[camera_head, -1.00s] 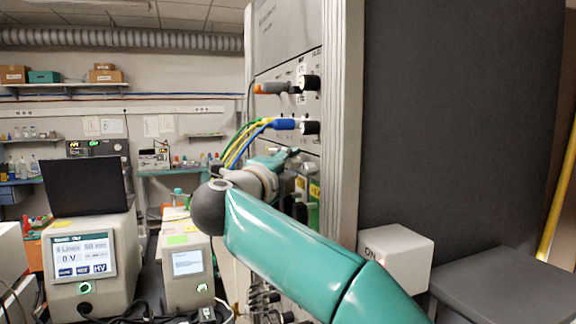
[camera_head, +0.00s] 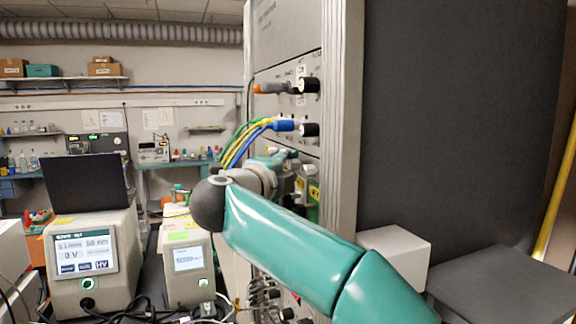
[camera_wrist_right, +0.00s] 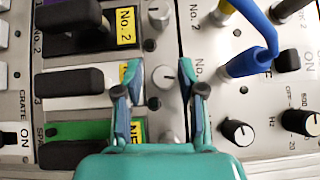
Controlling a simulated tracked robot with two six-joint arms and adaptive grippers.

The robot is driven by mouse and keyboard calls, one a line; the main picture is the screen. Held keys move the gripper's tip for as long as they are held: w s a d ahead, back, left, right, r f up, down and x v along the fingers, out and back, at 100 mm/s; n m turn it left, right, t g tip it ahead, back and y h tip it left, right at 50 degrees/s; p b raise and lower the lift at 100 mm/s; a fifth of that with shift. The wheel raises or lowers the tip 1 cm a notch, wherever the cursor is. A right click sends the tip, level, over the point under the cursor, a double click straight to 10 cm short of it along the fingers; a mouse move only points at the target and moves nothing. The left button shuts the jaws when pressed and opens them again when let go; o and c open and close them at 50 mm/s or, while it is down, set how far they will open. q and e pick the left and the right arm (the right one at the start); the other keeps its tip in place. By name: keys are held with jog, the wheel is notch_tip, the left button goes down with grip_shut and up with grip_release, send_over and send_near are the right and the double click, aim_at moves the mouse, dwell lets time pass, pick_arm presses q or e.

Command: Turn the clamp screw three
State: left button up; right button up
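In the right wrist view a small silver clamp screw (camera_wrist_right: 165,77) with a dark mark on its face sits on the panel, beside the module row marked 3. My right gripper (camera_wrist_right: 160,75) is open, with one teal finger on each side of this screw. Clear gaps show between the fingers and the screw. In the head view my right gripper (camera_head: 284,156) is at the rack front, small and partly hidden by my own arm. My left gripper is not in view.
Similar silver screws stand above (camera_wrist_right: 157,15) and below, the lower one partly hidden. Black module handles (camera_wrist_right: 68,82) stick out at the left. A blue plug (camera_wrist_right: 248,62) with cable and black knobs (camera_wrist_right: 238,131) lie to the right.

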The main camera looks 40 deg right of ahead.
jog(key=shift+o, duration=0.4)
jog(key=shift+r, duration=0.1)
jog(key=v, duration=1.2)
